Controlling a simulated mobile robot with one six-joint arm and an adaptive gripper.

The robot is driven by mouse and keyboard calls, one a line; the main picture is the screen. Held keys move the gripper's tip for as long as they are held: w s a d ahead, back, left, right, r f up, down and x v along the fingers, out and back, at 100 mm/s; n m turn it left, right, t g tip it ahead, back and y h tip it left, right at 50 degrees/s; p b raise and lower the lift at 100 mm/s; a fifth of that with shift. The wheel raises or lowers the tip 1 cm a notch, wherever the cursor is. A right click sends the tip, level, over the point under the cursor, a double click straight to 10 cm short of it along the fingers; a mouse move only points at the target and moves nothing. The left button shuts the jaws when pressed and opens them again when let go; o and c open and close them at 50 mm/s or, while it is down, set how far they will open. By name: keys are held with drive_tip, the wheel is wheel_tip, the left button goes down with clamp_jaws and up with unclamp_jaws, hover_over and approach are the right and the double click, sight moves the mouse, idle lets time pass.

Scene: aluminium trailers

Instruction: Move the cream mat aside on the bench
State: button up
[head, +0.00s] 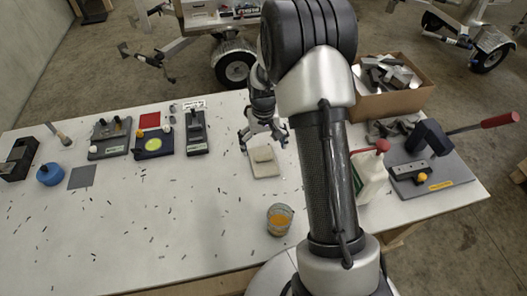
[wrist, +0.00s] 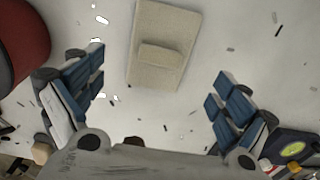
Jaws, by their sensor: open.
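The cream mat (head: 268,172) lies flat on the white bench, near its middle. A small cream block or raised pad (head: 262,154) of like colour sits on it. My gripper (head: 264,144) is open above the far side of the mat, its fingers pointing down and spread. In the wrist view the mat (wrist: 172,18) lies at the upper middle, with the pad (wrist: 160,57) on it. My two blue-padded fingers (wrist: 160,82) stand apart with nothing between them, one either side below the mat. The gap to the bench is hard to tell.
A glass with orange contents (head: 279,219) stands near the mat. Dark fixtures (head: 196,130) stand left. The bench's left front is clear except for scattered chips.

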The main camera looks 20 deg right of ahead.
wheel_tip(320, 180, up, 5)
wheel_tip(320, 180, up, 10)
drive_tip(key=t+p, duration=0.1)
hover_over(263, 157)
drive_tip(key=s+a, duration=0.3)
drive_tip(key=s, duration=0.1)
drive_tip(key=s+a+r+t, duration=0.1)
drive_tip(key=s+a+r, duration=0.1)
drive_tip(key=s+r, duration=0.4)
drive_tip(key=s+a+r+n+t, duration=0.1)
drive_tip(key=s+a+r, duration=0.1)
drive_tip(key=s, duration=0.6)
drive_tip(key=s+a+r+n+t, duration=0.1)
drive_tip(key=s+a+r, duration=0.2)
drive_tip(key=s, duration=0.6)
drive_tip(key=shift+r+t, duration=0.3)
drive_tip(key=shift+r, duration=0.4)
